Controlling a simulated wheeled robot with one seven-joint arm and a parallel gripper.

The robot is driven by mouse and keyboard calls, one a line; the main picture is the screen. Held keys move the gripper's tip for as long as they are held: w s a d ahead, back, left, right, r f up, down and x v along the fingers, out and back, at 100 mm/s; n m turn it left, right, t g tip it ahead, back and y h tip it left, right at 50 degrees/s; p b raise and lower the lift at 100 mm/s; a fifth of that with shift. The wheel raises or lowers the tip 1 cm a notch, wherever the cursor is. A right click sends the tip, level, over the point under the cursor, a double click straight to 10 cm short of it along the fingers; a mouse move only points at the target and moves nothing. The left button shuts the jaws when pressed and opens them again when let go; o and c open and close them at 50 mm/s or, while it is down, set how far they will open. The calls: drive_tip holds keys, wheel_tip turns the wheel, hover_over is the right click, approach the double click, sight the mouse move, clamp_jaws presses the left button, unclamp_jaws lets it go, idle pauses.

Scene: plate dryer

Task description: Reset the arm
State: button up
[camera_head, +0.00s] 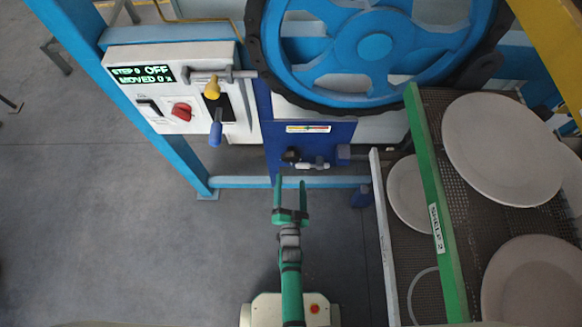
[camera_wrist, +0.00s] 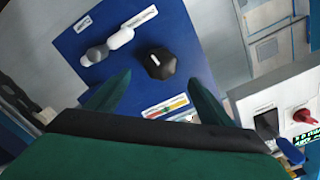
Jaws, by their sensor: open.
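My gripper (camera_head: 290,198) is green with dark parts and points away from my base, toward the machine. Its two fingers are apart with nothing between them. In the wrist view the fingers of my gripper (camera_wrist: 160,95) spread in front of the blue panel (camera_wrist: 185,35). A black knob (camera_wrist: 158,64) on that panel appears between the fingertips, and a white-and-grey handle (camera_wrist: 108,44) lies left of it. In the head view the blue panel (camera_head: 300,150) is just beyond the fingertips. I cannot tell any contact.
A control box (camera_head: 135,100) reads "STEP 0 OFF, MOVED 0", with a red knob (camera_head: 181,111) and a blue-tipped lever (camera_head: 215,133). A large blue wheel (camera_head: 375,46) is above. Right, a green-edged shelf (camera_head: 437,205) holds pale plates (camera_head: 505,150).

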drive_tip(key=s+r+n+g, duration=0.2)
drive_tip(key=s+r+n, duration=0.5)
drive_tip(key=s+r, duration=1.8)
drive_tip(key=shift+s+n+g, duration=0.3)
drive_tip(key=shift+s, duration=0.5)
